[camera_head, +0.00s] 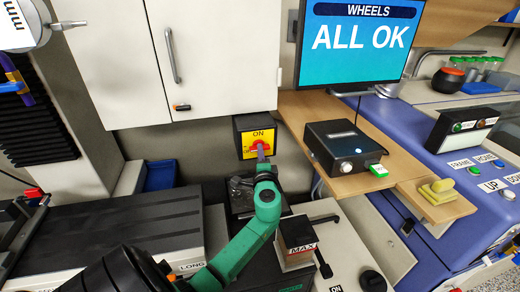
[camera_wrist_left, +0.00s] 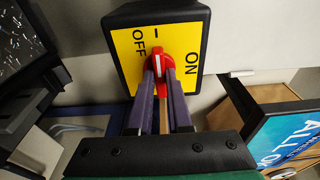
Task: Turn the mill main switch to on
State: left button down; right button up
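The mill main switch is a black box (camera_wrist_left: 112,37) with a yellow plate (camera_wrist_left: 182,50) and a red knob (camera_wrist_left: 157,60). The plate carries the words ON and OFF, and the knob has a white mark lined up with a short black line between them. In the head view the switch (camera_head: 246,138) sits below the white cabinet, with ON at the top. My left gripper (camera_head: 261,160) reaches it from below. My right gripper is not in view.
A white cabinet (camera_head: 188,50) hangs above the switch. To the right are a wooden shelf (camera_head: 300,105) with a black box (camera_head: 345,145) and a screen (camera_head: 362,45) reading ALL OK. A block marked MAX (camera_head: 297,236) stands right of my left arm.

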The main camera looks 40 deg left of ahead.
pick_arm(q)
jog(key=m+p, duration=0.4)
jog(key=p, duration=0.1)
jog(key=shift+m+h, duration=0.3)
jog(key=shift+d, duration=0.1)
dwell(0.3)
jog(key=m+g+p, duration=0.1)
jog(key=m+p, duration=0.3)
jog(key=p, duration=0.1)
dwell(0.4)
